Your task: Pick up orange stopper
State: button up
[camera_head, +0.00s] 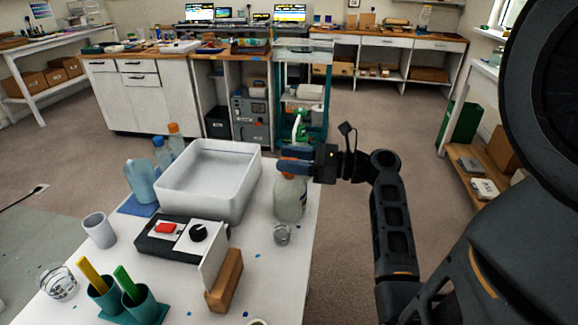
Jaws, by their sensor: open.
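An orange stopper (287,175) shows in part at the top of a pale, cloudy bottle (290,200), which stands upright at the right edge of the white table. My gripper (292,165) reaches in from the right, level with the stopper, with its blue-tipped fingers open. The fingers cover much of the stopper; I cannot tell whether they touch it.
A white tub (207,180) stands just left of the bottle. A small glass jar (282,234) stands in front of it. A device with a red button (180,238), a wooden block (225,280) and teal cups (140,305) stand nearer. Another orange-capped bottle (175,140) stands behind the tub.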

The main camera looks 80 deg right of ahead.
jog(key=shift+w+a, duration=0.1)
jog(key=shift+w, duration=1.25)
jog(key=shift+c, duration=0.3)
grip_shut()
